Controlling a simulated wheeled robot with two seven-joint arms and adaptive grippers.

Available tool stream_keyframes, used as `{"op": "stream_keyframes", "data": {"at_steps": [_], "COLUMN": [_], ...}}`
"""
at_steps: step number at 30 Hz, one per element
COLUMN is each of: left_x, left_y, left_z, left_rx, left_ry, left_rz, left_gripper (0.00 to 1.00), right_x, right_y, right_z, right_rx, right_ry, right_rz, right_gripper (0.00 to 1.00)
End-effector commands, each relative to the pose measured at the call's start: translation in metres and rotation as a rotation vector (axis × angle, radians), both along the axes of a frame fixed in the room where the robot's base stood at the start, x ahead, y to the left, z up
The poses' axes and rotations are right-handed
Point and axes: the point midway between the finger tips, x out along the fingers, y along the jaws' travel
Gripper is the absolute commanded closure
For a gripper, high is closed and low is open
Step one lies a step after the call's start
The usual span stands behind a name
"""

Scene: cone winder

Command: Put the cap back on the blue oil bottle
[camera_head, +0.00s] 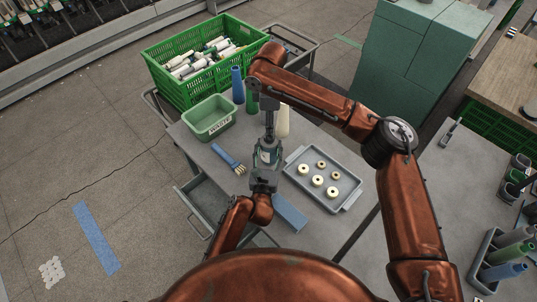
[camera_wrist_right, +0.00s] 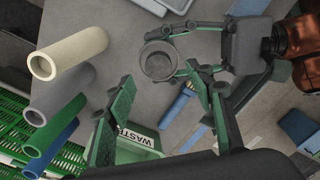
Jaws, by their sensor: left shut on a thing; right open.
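My right gripper (camera_head: 269,132) points down above the bottle. Its fingers (camera_wrist_right: 165,115) are apart with nothing between them.
A grey tray (camera_head: 349,190) with several pale rings lies right of the bottle. A green waste bin (camera_head: 208,120), a brush (camera_head: 228,157) and a blue block (camera_head: 290,212) are near. Upright tubes, one cream (camera_head: 283,122), stand behind. A green crate (camera_head: 167,80) is farther back.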

Motion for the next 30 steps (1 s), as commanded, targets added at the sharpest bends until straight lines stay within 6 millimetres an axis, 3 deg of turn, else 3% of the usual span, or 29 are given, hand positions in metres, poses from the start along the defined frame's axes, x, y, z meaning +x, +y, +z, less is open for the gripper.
{"op": "stream_keyframes", "data": {"at_steps": [1, 10, 15, 23, 24, 30], "left_x": [-0.001, -0.001, -0.001, -0.001, -0.001, -0.001], "left_y": [0.004, 0.004, 0.004, 0.004, 0.004, 0.003], "left_z": [-0.016, -0.016, -0.016, -0.016, -0.016, -0.012], "left_rx": [0.008, 0.008, 0.008, 0.008, 0.008, 0.006], "left_ry": [0.028, 0.028, 0.028, 0.028, 0.028, 0.021], "left_rz": [0.009, 0.009, 0.009, 0.009, 0.009, 0.007], "left_gripper": [1.00, 1.00, 1.00, 1.00, 0.54, 0.40], "right_x": [0.001, -0.001, -0.001, -0.001, -0.001, -0.001], "right_y": [0.001, 0.000, 0.000, 0.000, 0.000, 0.000], "right_z": [0.011, 0.062, 0.073, 0.074, 0.074, 0.074], "right_rx": [0.002, 0.001, -0.001, -0.001, -0.001, 0.000], "right_ry": [-0.003, -0.001, 0.000, 0.000, 0.000, 0.000], "right_rz": [0.000, 0.000, 0.000, 0.000, 0.000, 0.000], "right_gripper": [0.51, 0.51, 0.51, 0.51, 0.51, 0.51]}}
